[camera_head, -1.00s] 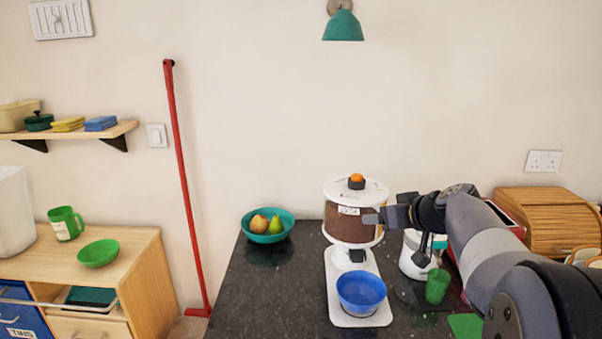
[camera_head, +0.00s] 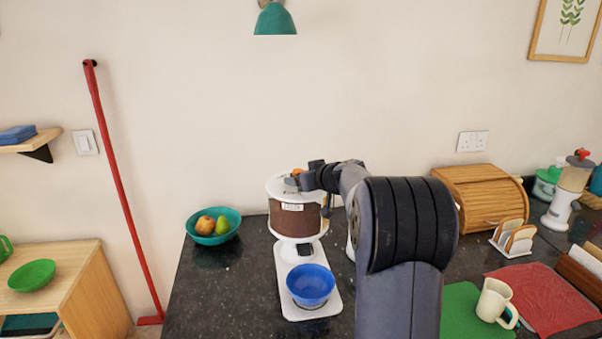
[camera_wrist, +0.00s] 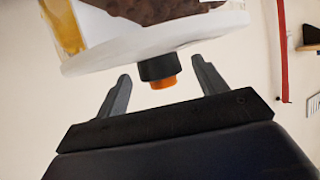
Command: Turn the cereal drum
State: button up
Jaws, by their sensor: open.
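The cereal drum (camera_head: 294,219) is a clear cylinder of brown cereal with a white lid and a white base, standing upright on the dark counter. In the wrist view its white lid (camera_wrist: 150,48) appears upside down, with a black and orange knob (camera_wrist: 160,72). My gripper (camera_wrist: 160,88) is open, one finger on each side of the knob and apart from it. In the head view my gripper (camera_head: 297,182) is at the drum's top and partly hides the knob. A blue bowl (camera_head: 311,285) sits on the base below the drum.
A teal fruit bowl (camera_head: 213,238) stands left of the drum. Right of my arm are a wooden bread box (camera_head: 478,193), a toast rack (camera_head: 514,238), a cream mug (camera_head: 495,300) and a red cloth (camera_head: 548,297). The counter's front left is clear.

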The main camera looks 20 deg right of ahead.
jog(key=shift+w+a+f, duration=0.15)
jog(key=shift+w+f, duration=0.1)
jog(key=shift+w, duration=0.4)
jog(key=c, duration=1.4)
